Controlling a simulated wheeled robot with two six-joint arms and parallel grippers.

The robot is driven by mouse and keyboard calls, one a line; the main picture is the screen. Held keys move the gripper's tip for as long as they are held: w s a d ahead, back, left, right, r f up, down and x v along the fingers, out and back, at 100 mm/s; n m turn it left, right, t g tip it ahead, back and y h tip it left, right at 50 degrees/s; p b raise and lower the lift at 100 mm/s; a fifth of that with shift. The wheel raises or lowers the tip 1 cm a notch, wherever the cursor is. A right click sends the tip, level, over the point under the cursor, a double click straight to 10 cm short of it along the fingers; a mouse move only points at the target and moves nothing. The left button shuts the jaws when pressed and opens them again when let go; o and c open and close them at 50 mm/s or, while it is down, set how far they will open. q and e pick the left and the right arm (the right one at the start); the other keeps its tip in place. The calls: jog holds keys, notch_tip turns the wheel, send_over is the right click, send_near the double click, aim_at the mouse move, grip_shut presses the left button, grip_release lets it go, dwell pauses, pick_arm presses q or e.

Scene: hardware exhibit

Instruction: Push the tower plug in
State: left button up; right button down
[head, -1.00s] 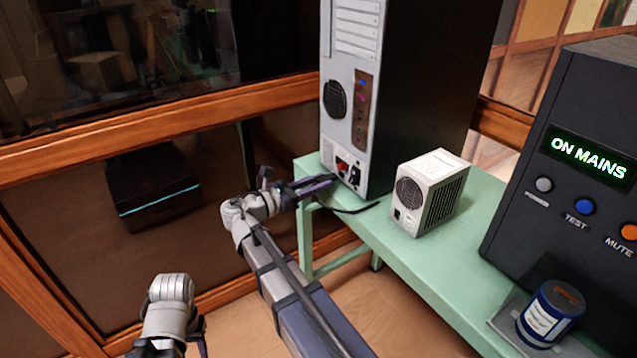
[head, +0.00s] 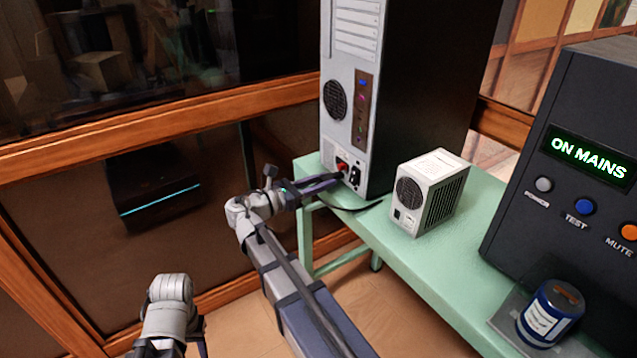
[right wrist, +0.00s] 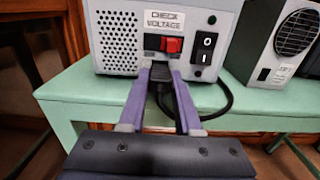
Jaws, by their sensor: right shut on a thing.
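The computer tower (head: 352,125) stands with its grey back panel facing me on a green bench; the panel's lower part also shows in the right wrist view (right wrist: 125,50). My right gripper (head: 338,179) is at the bottom of this panel. In the right wrist view its purple fingers are shut on the black plug (right wrist: 160,88), just below the red voltage switch (right wrist: 172,44). The plug's front end is hidden at the panel, so I cannot tell how deep it sits. My left gripper (head: 180,348) is low at the left, partly cut off, its jaws unclear.
The black cable (right wrist: 222,98) curves right from the plug. A black rocker switch (right wrist: 206,47) is right of the red switch. A small white fan box (head: 430,190) stands right of the tower. A dark "ON MAINS" unit (head: 560,215) and a blue can (head: 548,312) are further right.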

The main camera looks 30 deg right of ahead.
jog(key=shift+w+d, duration=0.1)
jog(key=shift+d, duration=1.1)
jog(key=shift+a, duration=0.1)
jog(key=c, duration=0.6)
grip_release()
jog(key=a, duration=0.7)
jog(key=shift+s+a, duration=0.3)
